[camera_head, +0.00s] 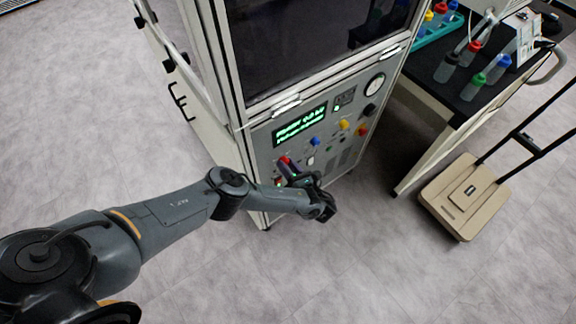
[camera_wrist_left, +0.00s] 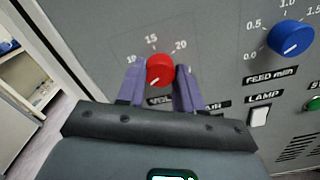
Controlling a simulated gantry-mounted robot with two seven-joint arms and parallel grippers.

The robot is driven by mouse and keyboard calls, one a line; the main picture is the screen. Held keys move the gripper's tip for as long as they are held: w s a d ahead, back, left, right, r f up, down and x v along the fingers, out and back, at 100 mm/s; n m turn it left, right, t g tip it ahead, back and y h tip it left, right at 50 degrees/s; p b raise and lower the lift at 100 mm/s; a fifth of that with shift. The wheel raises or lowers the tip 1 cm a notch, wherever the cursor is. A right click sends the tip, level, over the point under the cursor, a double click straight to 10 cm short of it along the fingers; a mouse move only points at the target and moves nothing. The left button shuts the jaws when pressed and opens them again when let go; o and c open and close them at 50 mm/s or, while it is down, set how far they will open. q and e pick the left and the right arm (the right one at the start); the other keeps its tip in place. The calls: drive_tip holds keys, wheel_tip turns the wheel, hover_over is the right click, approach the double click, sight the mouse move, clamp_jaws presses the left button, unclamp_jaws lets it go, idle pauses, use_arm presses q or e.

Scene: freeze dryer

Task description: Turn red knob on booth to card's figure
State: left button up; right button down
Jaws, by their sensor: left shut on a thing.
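The red knob (camera_wrist_left: 159,70) is on the grey front panel of the booth (camera_head: 262,140), under a dial scale reading 10, 15 and 20. A small white mark shows low on its face. My left gripper (camera_head: 287,168) reaches the panel's lower left. In the left wrist view its two purple fingers (camera_wrist_left: 159,84) stand on either side of the red knob, shut on it. The label below is partly hidden by the gripper. No figure on a card is readable; a white upright sheet (camera_head: 528,42) stands on the bench at the upper right. My right gripper is not in view.
A blue knob (camera_wrist_left: 290,37) and a white lamp switch (camera_wrist_left: 259,116) sit right of the red knob. The panel also has a green-lit display (camera_head: 300,124) and a gauge (camera_head: 375,84). Floor in front is clear.

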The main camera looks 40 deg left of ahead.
use_arm(q)
drive_tip(key=m+b, duration=0.3)
drive_tip(key=m, duration=2)
drive_tip(key=shift+m, duration=0.3)
idle(0.3)
drive_tip(key=o, duration=1)
drive_tip(key=shift+o, duration=0.2)
